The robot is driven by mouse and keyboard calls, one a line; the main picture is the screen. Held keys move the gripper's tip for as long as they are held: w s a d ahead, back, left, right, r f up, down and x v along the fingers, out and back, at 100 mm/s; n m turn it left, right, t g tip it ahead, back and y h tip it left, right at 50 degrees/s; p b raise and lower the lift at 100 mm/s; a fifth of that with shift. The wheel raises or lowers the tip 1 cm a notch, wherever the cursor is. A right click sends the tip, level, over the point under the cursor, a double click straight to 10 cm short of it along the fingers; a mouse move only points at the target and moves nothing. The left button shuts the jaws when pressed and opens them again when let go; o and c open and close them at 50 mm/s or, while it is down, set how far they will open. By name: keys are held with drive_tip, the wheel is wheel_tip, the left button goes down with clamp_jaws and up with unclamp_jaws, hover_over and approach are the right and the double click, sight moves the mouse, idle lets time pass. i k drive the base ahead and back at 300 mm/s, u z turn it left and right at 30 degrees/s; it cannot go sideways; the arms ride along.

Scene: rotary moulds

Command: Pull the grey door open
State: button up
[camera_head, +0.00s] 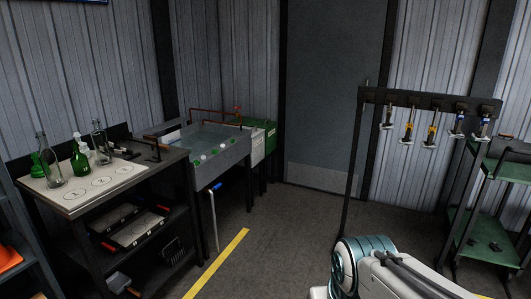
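The grey door (330,90) stands in the back wall, in a dark frame, with a paler plate (322,176) along its bottom. It looks shut. No handle can be made out; the rack's post and bar cover part of its right side. My arm (400,278) shows at the bottom right, well short of the door. My gripper is out of the picture, so its state and anything in it are hidden.
A rack (430,97) with several hanging tools stands right, before the door's right edge. A green shelf (495,210) is far right. A sink (205,148) and a bench (85,195) with glass bottles line the left. Floor (285,235) between is clear, with a yellow stripe (218,262).

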sight(334, 48)
drive_tip(key=u, duration=0.2)
drive_tip(key=i, duration=3.8)
drive_tip(key=z, duration=0.8)
drive_tip(key=i, duration=1.6)
drive_tip(key=z, duration=0.85)
drive_tip(key=i, duration=1.4)
drive_tip(key=z, duration=0.2)
